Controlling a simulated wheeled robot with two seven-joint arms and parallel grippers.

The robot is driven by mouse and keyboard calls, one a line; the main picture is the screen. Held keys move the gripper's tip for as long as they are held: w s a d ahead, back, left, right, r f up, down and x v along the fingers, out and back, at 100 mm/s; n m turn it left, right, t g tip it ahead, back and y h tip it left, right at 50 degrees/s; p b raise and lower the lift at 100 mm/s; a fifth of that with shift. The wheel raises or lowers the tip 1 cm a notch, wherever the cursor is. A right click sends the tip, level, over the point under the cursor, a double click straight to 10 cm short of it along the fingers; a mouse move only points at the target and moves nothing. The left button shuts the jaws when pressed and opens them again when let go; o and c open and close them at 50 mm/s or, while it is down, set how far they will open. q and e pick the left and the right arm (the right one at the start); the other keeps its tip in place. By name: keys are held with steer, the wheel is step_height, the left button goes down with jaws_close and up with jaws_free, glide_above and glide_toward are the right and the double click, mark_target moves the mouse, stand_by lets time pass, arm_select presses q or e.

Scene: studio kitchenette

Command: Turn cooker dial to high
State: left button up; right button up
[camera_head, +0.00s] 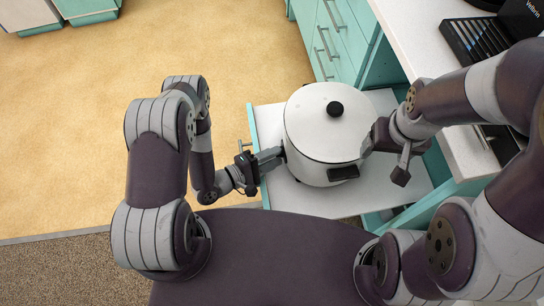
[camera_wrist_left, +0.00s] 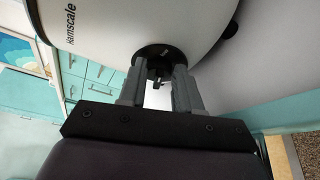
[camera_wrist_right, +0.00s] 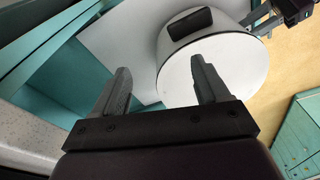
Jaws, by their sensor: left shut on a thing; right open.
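A white round cooker (camera_head: 318,135) with a black lid knob (camera_head: 334,109) stands on a pulled-out white shelf (camera_head: 290,195). In the left wrist view the white cooker body (camera_wrist_left: 110,35) carries the word "Hamscale" and a black round dial (camera_wrist_left: 159,55). My left gripper (camera_head: 278,154) is at the cooker's left side. In the left wrist view its fingers (camera_wrist_left: 158,75) are shut on the dial's small grip. The dial's setting cannot be read. My right gripper (camera_head: 387,160) is open and empty beside the cooker's right side; the right wrist view shows its spread fingers (camera_wrist_right: 160,80).
A black handle (camera_head: 343,173) sticks out from the cooker's near side. A white counter (camera_head: 425,45) with a black slotted rack (camera_head: 478,38) is at the right. Teal drawers (camera_head: 330,40) stand behind the cooker. The tan floor (camera_head: 240,60) at the left is clear.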

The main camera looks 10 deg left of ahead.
arm_select(q)
steer(key=shift+f+m, duration=0.1)
steer(key=shift+m, duration=0.2)
stand_by(0.4)
steer(key=o, duration=0.9)
steer(key=v, duration=1.2)
steer(key=shift+s+a, duration=0.25)
steer(key=shift+s, duration=0.05)
